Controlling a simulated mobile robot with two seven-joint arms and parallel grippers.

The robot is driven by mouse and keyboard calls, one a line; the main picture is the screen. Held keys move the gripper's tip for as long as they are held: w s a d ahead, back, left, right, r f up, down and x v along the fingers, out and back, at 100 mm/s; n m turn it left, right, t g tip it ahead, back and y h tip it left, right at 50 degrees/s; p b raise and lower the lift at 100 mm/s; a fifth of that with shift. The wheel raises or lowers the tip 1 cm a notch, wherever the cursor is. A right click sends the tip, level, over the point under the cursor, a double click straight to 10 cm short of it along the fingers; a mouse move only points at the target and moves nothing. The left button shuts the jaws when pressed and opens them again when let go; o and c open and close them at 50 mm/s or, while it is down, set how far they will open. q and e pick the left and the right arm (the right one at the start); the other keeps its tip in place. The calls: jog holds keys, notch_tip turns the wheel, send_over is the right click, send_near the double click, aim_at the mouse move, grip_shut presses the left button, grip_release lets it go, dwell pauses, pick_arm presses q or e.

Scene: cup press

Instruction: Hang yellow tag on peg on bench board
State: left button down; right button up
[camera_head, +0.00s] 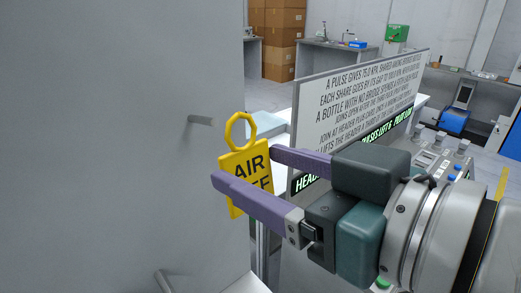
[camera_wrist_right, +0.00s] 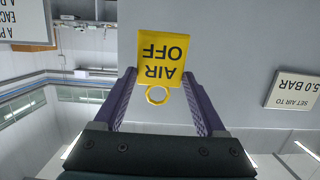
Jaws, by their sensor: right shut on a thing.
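The yellow tag (camera_head: 250,160) reads "AIR OFF" and has an octagonal ring at its top. My right gripper (camera_head: 244,168) has its purple fingers shut on the tag's side edges and holds it upright in the air. In the right wrist view the tag (camera_wrist_right: 165,50) appears upside down between the fingertips (camera_wrist_right: 160,76), its ring toward the palm. The peg (camera_head: 200,121) sticks out of the grey bench board (camera_head: 110,120) at the left. The tag's ring is to the right of the peg in the head view and apart from it. My left gripper is not in view.
A white text panel (camera_head: 350,95) stands behind and right of the tag. A grey bar (camera_head: 164,280) shows low on the left. A "SET AIR TO 5.0 BAR" plate (camera_wrist_right: 293,88) shows in the wrist view. Cardboard boxes (camera_head: 280,40) are far back.

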aim_at(247, 160)
jog(key=shift+r+b+x, duration=0.1)
jog(key=shift+b+x, duration=0.4)
jog(key=shift+x, duration=0.65)
jog(key=shift+r+b+x, duration=0.15)
jog(key=shift+b+x, duration=0.35)
jog(key=shift+x, duration=0.65)
jog(key=shift+w+a+f, duration=0.25)
jog(key=shift+w+a, duration=0.1)
jog(key=shift+w, duration=0.15)
jog(key=shift+w+f, duration=0.1)
jog(key=shift+w, duration=0.05)
jog(key=shift+a, duration=0.1)
jog(key=o, duration=1.2)
jog(key=shift+o, duration=0.2)
